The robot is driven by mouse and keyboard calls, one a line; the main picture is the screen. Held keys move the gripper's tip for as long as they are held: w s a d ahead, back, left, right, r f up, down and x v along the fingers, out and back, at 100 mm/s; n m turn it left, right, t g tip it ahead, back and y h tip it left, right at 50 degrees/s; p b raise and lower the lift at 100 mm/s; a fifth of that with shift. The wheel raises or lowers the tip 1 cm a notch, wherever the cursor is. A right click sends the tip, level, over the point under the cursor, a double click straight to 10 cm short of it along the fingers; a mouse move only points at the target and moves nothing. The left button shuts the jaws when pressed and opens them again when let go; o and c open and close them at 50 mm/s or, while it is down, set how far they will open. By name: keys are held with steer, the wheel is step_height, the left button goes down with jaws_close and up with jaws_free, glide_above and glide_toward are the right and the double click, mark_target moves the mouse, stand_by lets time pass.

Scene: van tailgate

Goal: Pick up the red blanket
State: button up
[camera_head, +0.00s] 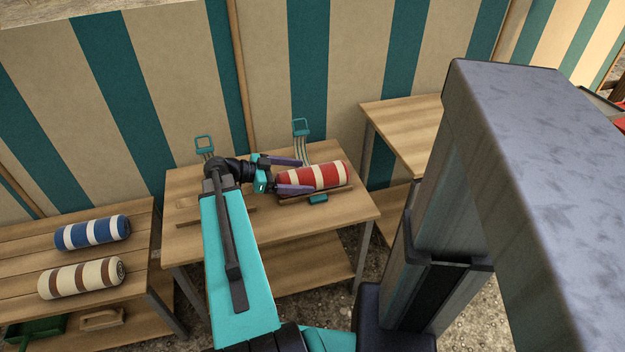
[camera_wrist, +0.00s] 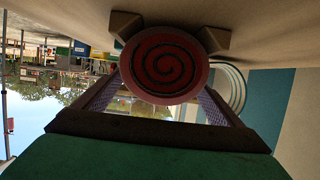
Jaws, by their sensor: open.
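The red blanket (camera_head: 325,176) is a roll with cream stripes, lying on its side on the middle wooden table (camera_head: 345,207). In the wrist view, its round end with a dark red spiral (camera_wrist: 165,65) faces me closely. My gripper (camera_head: 306,176) is open at the left end of the roll. One purple finger is on the far side and one on the near side. In the wrist view, the fingers (camera_wrist: 160,100) reach toward both sides of the roll's end. I cannot tell whether they touch it.
Wooden wedges (camera_wrist: 213,40) sit beside the roll. Teal-framed wire racks (camera_head: 301,128) stand behind it. A blue striped roll (camera_head: 92,232) and a cream-brown roll (camera_head: 81,278) lie on the left bench. Another table (camera_head: 405,130) stands right. A striped cloth wall (camera_head: 350,60) closes the back.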

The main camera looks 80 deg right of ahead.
mark_target(306, 171)
steer(key=shift+x, duration=1.5)
steer(key=shift+s+a, duration=0.1)
steer(key=c, duration=1.4)
steer(key=shift+r, duration=0.2)
steer(key=shift+r, duration=0.9)
steer(key=shift+s+a+r, duration=0.1)
steer(key=shift+a+r, duration=0.05)
steer(key=shift+r, duration=0.25)
steer(key=shift+s+a+r, duration=0.1)
steer(key=shift+s+r, duration=0.05)
steer(key=shift+r, duration=0.25)
steer(key=s+a+p, duration=0.2)
steer(key=s+a, duration=0.1)
steer(key=shift+s+r+p, duration=0.3)
steer(key=shift+r, duration=0.05)
steer(key=shift+s+p, duration=0.1)
steer(key=shift+p, duration=0.6)
